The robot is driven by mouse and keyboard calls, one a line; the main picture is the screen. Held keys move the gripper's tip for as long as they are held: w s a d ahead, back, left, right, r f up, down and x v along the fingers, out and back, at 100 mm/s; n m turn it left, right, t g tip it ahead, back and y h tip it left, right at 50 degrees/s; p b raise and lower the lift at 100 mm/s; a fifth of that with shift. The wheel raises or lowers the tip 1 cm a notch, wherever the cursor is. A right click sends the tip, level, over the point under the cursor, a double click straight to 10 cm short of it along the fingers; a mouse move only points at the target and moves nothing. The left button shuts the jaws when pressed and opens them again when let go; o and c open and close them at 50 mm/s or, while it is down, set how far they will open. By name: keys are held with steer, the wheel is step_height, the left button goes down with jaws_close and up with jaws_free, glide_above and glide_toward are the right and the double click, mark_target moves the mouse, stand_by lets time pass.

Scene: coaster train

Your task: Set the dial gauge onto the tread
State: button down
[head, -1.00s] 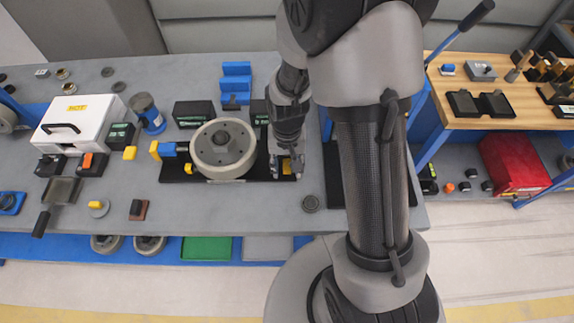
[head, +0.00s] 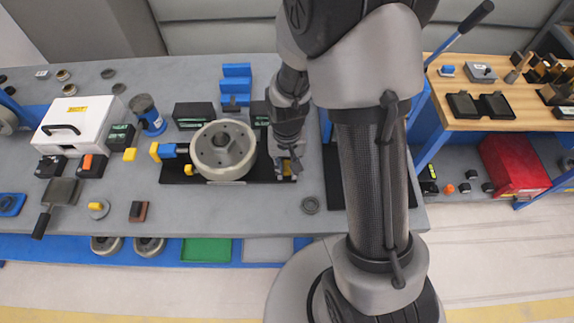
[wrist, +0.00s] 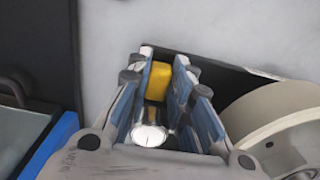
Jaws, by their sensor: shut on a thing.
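The dial gauge, with a round white face (wrist: 150,135) and what looks like its yellow block (wrist: 157,80), is between the fingers in the wrist view. My gripper (head: 287,169) is shut on it at the right end of the black base plate (head: 265,179). In the head view only a bit of yellow shows between the fingers. The grey wheel (head: 223,150), whose round outer side is the tread, lies on the plate just left of my gripper. The wheel also shows at lower right in the wrist view (wrist: 275,125). Whether the gauge still touches the plate is unclear.
A blue clamp with a yellow end (head: 167,151) stands left of the wheel. Black boxes (head: 193,114) and a blue stepped block (head: 236,85) stand behind. The bench front (head: 250,215) is mostly clear.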

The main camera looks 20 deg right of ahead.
steer(key=a, duration=0.1)
steer(key=w+a, duration=0.1)
steer(key=a, duration=0.1)
steer(key=shift+a, duration=0.1)
stand_by(0.3)
steer(key=c, duration=1.4)
jaws_free()
steer(key=shift+w+a, duration=0.1)
steer(key=shift+c, duration=0.2)
steer(key=shift+r, duration=0.1)
step_height(320, 180, up, 12)
